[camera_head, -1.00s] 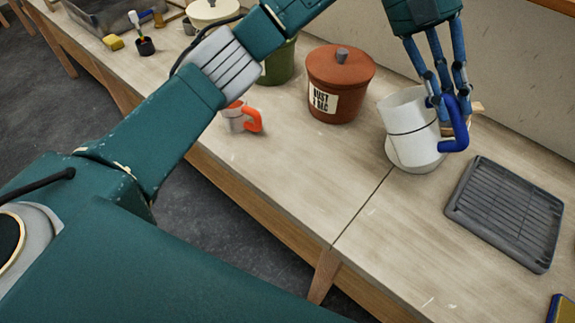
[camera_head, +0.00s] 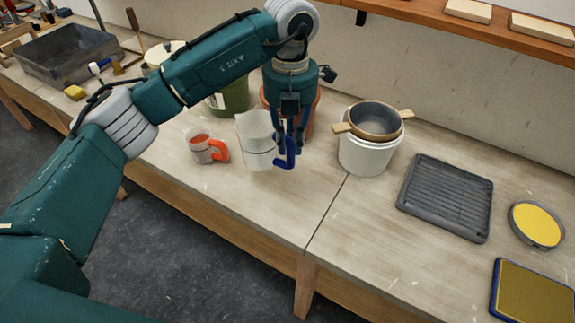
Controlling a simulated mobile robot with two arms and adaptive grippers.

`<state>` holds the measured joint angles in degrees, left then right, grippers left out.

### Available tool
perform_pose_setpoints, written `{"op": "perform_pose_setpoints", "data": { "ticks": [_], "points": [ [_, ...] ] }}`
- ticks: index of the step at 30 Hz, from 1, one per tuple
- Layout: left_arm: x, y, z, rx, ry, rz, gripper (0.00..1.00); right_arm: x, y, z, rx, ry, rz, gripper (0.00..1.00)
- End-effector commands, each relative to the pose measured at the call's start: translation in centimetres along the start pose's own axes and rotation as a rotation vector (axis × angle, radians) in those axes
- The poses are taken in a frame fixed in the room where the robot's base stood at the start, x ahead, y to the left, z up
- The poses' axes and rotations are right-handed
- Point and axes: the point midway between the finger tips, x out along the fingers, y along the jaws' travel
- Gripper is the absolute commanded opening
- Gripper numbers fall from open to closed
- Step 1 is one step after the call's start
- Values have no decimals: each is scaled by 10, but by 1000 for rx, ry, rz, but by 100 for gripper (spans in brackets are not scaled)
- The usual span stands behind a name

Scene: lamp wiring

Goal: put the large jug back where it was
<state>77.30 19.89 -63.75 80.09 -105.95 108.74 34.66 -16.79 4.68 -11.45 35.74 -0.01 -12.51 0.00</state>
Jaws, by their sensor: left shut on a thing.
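The large jug (camera_head: 257,143) is white with a dark line round it and a blue handle on its right side. My left gripper (camera_head: 290,150) points down and is shut on the jug's blue handle. The jug is nearly upright over the bench, left of the white bucket and in front of the terracotta pot. I cannot tell whether its base touches the bench top. My right gripper is not in view.
A small cup with an orange handle (camera_head: 203,146) stands just left of the jug. A white bucket (camera_head: 366,157) carries a wooden-handled sieve (camera_head: 376,120). The terracotta pot (camera_head: 312,110) is partly hidden behind my gripper. A grey ribbed tray (camera_head: 447,195) lies at right. The front bench is clear.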

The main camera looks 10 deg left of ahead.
Motion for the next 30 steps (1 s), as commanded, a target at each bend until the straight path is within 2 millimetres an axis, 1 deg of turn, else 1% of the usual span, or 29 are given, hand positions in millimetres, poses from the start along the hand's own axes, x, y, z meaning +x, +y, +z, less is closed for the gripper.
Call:
{"op": "perform_pose_setpoints", "data": {
  "ticks": [1, 3, 6, 14, 18, 21, 27, 28, 30],
  "points": [
    [10, 0, -2, 1, 5, -1, 0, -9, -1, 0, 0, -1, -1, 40],
    [26, 0, -1, 1, 3, -2, 0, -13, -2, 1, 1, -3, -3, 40],
    [43, 0, -1, 2, 2, -1, 0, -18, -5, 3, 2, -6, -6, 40],
    [64, 0, 0, 1, 2, -1, 0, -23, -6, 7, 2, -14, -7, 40],
    [84, 0, 0, 1, 2, -3, 0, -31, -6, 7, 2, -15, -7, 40],
    [96, 0, 0, 0, 0, -1, 0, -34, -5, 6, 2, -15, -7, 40],
    [99, 0, 0, 1, -2, -1, 0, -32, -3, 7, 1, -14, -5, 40],
    [99, 0, 0, 1, -1, -1, 25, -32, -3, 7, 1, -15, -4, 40],
    [99, 0, 0, 1, -1, -1, 38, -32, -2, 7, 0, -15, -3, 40]
  ]
}}
